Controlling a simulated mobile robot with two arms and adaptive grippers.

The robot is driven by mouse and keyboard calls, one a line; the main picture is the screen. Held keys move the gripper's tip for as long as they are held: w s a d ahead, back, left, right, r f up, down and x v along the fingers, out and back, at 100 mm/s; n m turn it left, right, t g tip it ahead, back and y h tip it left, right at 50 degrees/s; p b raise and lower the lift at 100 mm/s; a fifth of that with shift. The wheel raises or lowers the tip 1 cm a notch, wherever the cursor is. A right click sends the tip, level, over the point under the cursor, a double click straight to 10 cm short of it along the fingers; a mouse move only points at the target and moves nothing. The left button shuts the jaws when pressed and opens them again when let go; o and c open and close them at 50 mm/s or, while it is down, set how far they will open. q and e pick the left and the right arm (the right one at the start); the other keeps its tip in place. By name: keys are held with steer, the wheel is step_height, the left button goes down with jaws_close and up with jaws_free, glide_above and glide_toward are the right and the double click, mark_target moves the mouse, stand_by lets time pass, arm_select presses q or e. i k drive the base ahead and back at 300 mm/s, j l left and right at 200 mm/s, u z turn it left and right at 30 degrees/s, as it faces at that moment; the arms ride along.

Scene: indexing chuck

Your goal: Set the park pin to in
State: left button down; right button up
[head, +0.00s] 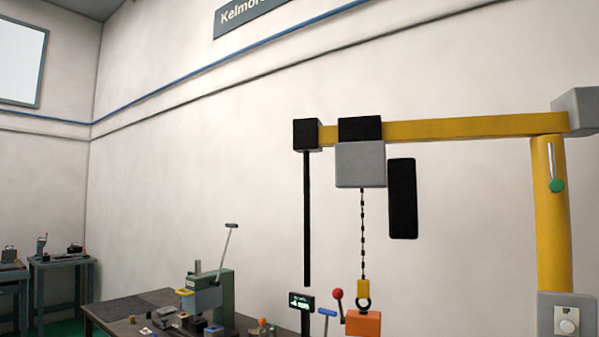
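No part is clearly recognisable as the park pin. One candidate is a white rod with a green knob (557,185) at its lower end, on the upper part of the yellow crane post (552,230) at the right. The rod hangs nearly vertical; whether it is a pin, and whether it is in or out, I cannot tell. A grey box with a round white knob (567,326) sits low on the post, cut by the bottom edge. Neither of my grippers is in view.
A yellow jib (450,128) carries a grey hoist (361,164) with a chain and hook above an orange block (363,323). A red-ball lever (338,294), a blue-topped handle (326,312) and a small display (301,302) stand nearby. A bench (115,312) holds a green press (224,295).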

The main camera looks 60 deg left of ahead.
mark_target(556, 185)
steer(key=j+u, duration=0.15)
steer(key=j, duration=0.65)
steer(key=j+u, duration=0.2)
steer(key=j, duration=0.65)
steer(key=j+u, duration=0.15)
steer(key=j, duration=0.65)
steer(key=i+j+u, duration=0.15)
steer(key=j, duration=0.6)
steer(key=z, duration=1.25)
steer(key=u, duration=0.3)
steer(key=i+l+u, duration=0.15)
steer(key=i+u, duration=0.2)
steer(key=i+l+u, duration=0.2)
steer(key=u, duration=0.2)
steer(key=i+l+u, duration=0.35)
steer(key=k+j, duration=0.05)
steer(key=k, duration=0.05)
